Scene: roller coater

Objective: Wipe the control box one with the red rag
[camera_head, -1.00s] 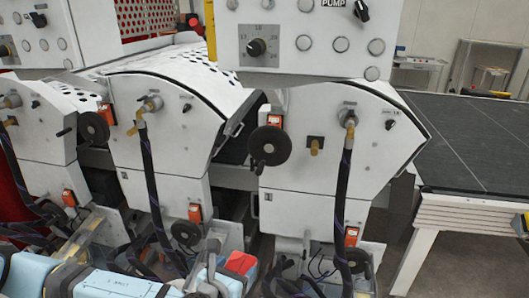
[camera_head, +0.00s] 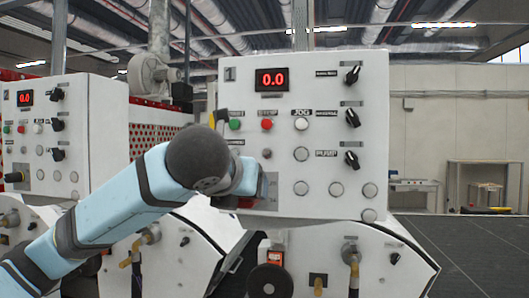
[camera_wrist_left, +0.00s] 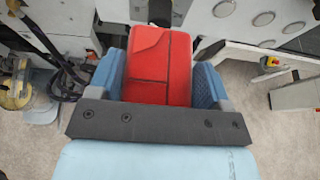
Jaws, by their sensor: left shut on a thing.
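Control box one (camera_head: 333,135) is a white panel marked "1", with a red "0.0" display, buttons and black knobs, in the middle of the head view. My left arm reaches up from the lower left, its wrist in front of the panel's lower left part. My left gripper (camera_wrist_left: 159,78) is shut on the red rag (camera_wrist_left: 160,55), a folded red block between its blue fingers. In the head view the wrist hides most of the gripper, and only a sliver of red shows below it. I cannot tell whether the rag touches the panel. My right gripper is not in view.
A second white control box (camera_head: 100,130) stands at the left. White machine housings with valves and a black handwheel (camera_head: 270,283) lie below the boxes. A dark table (camera_head: 470,245) extends at the right. The space right of control box one is open.

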